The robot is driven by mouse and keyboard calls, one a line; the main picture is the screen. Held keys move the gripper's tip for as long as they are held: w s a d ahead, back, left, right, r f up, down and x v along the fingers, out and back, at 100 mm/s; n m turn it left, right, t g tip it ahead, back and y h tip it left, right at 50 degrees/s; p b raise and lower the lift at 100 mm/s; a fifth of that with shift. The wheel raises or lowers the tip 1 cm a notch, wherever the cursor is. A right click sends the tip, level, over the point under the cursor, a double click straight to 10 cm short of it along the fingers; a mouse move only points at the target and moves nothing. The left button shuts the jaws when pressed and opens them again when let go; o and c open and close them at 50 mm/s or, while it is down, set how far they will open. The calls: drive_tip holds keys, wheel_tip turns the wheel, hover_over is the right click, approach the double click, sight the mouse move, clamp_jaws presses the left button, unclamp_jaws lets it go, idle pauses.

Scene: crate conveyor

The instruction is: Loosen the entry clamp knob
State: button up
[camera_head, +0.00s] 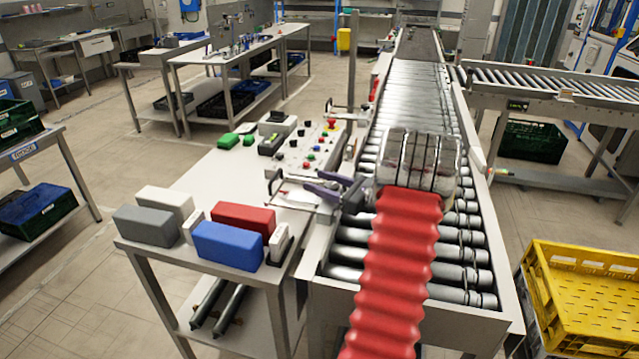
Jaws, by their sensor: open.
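My gripper (312,184) is at the centre, over the right edge of the white workbench beside the roller conveyor. Its two slim purple-grey fingers point left and stand apart, with nothing seen between them. A small metal clamp-like fixture (272,181) stands on the bench just left of the fingertips. I cannot tell whether the fingers touch it. Which part is the entry clamp knob is too small to make out. My red ribbed arm sleeve and silver arm section cover part of the conveyor (465,275).
Grey, white, red (245,218) and blue (228,245) blocks stand on the near bench. A control panel (305,145) with coloured buttons lies farther back. A yellow crate (585,290) sits at the right. Open floor lies left of the bench.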

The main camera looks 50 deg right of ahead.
drive_tip(key=shift+w, duration=0.15)
drive_tip(key=c, duration=1)
drive_tip(key=shift+c, duration=0.2)
drive_tip(key=shift+n+y, duration=0.3)
drive_tip(key=shift+a+r+n+g+y, duration=0.1)
drive_tip(key=shift+a+n+g+y, duration=0.15)
drive_tip(key=shift+n+y, duration=0.5)
drive_tip(key=shift+a+n+g+y, duration=0.15)
drive_tip(key=shift+n+g+y, duration=0.2)
drive_tip(key=shift+y, duration=0.7)
drive_tip(key=shift+s+a+n+g+y, duration=0.2)
drive_tip(key=shift+n+g+y, duration=0.25)
drive_tip(key=shift+n+y, duration=0.35)
drive_tip(key=shift+s+a+n+g+y, duration=0.1)
drive_tip(key=shift+a+n+g+y, duration=0.3)
drive_tip(key=shift+y, duration=0.6)
drive_tip(key=shift+d, duration=0.15)
